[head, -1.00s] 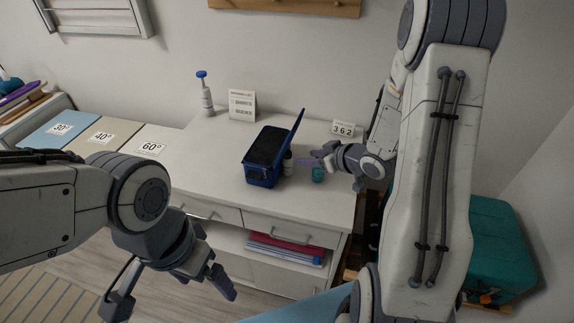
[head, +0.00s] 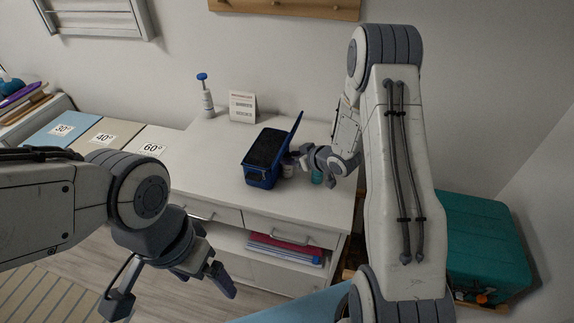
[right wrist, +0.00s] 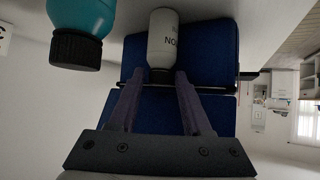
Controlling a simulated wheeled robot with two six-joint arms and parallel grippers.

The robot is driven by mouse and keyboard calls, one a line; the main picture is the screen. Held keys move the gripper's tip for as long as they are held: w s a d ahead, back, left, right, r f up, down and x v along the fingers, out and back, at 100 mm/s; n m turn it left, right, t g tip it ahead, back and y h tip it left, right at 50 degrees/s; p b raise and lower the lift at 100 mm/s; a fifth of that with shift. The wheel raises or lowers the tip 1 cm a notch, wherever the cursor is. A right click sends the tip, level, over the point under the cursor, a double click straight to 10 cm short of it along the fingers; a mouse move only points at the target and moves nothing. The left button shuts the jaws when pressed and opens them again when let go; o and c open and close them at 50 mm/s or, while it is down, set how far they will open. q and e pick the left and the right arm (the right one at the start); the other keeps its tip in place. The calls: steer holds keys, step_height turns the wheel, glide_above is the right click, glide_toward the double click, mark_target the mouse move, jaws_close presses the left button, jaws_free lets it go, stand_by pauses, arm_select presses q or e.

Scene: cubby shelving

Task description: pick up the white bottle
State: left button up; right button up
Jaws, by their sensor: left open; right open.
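A small white bottle (head: 288,169) with a dark cap stands on the white cabinet top, just right of a blue box. It is partly hidden by my right gripper (head: 297,160). In the right wrist view, which looks upside down, the white bottle (right wrist: 163,42) shows printed letters and lies between or just beyond the open fingertips (right wrist: 155,76). I cannot tell whether they touch it. My left gripper (head: 208,276) is open and empty, low in front of the cabinet.
A teal bottle (head: 317,176) with a black cap, also in the right wrist view (right wrist: 85,15), stands close to the white bottle. The blue box (head: 259,177) has its lid raised. A blue-topped pump bottle (head: 207,101) and a card (head: 242,106) stand at the back.

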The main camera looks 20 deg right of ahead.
jaws_close()
stand_by(1.3)
